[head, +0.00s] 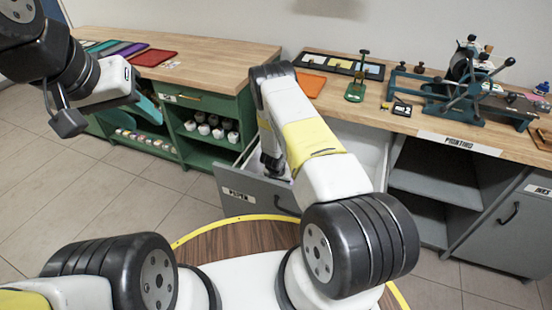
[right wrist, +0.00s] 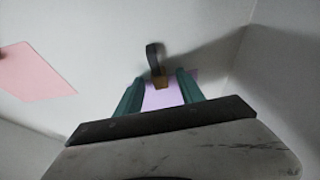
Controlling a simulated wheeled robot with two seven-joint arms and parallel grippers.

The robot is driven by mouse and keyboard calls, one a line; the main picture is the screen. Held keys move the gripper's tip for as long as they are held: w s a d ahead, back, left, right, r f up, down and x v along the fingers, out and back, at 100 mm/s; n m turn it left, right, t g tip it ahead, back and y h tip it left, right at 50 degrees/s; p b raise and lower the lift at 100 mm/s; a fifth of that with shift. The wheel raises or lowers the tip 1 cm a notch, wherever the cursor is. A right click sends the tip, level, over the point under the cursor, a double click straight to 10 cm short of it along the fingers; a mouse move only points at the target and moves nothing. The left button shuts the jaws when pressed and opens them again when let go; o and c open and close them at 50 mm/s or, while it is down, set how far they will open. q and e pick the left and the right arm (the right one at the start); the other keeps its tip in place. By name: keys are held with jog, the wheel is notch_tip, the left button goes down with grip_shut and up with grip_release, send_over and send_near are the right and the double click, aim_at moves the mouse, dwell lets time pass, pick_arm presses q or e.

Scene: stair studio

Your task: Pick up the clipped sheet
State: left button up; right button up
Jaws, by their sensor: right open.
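The clipped sheet is a lavender sheet (right wrist: 164,95) with a dark clip (right wrist: 154,60) that has a brass-coloured lower part. It lies in the drawer (head: 246,187). My right gripper (right wrist: 159,80) is open, its two teal fingers on either side of the clip's lower end and of part of the sheet. I cannot tell whether they touch it. In the head view the right arm reaches down into the drawer, and the sheet is hidden. My left gripper (head: 148,110) is at the left, away from the drawer, and its finger gap is unclear.
A pink sheet (right wrist: 38,72) lies apart at the left in the right wrist view. Drawer walls are close around the right gripper. A wooden counter (head: 400,118) with a teal press (head: 466,92) stands above. A green cabinet (head: 208,150) stands left of the drawer.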

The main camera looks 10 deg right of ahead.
jog(key=shift+c, duration=0.4)
grip_shut()
